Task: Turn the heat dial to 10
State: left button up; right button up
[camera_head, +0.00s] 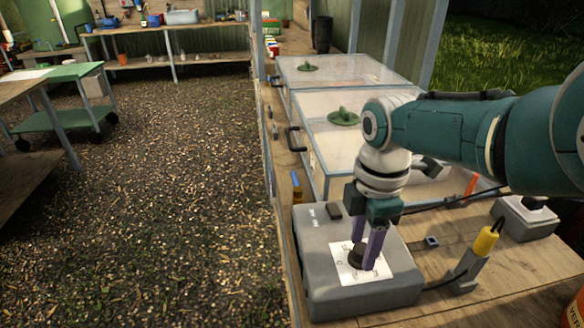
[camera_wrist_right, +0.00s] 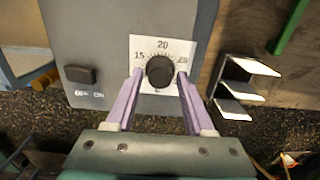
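The heat dial (camera_wrist_right: 160,71) is a round black knob on a white scale plate (camera_wrist_right: 146,46), which shows 15, 20 and 25 around its top. The plate is on a grey control box (camera_head: 325,243) on the wooden bench. My right gripper (camera_head: 363,256) points down at the dial. Its two purple fingers stand on either side of the knob, and a narrow gap seems to show on each side in the wrist view (camera_wrist_right: 160,78). I cannot make out the knob's pointer or its setting. The left gripper is not in view.
A dark switch (camera_head: 334,210) sits on the box beside the plate. A yellow-handled tool in a grey holder (camera_head: 466,270) and a small grey box (camera_head: 525,218) stand to the right. Clear-lidded propagator boxes (camera_head: 340,72) stand behind. Gravel floor (camera_head: 150,190) lies left.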

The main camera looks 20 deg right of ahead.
aim_at(363, 248)
jog(key=shift+o, duration=0.9)
notch_tip(363, 248, up, 10)
jog(key=p, duration=0.6)
jog(key=shift+p, duration=0.3)
jog(key=shift+f, duration=0.1)
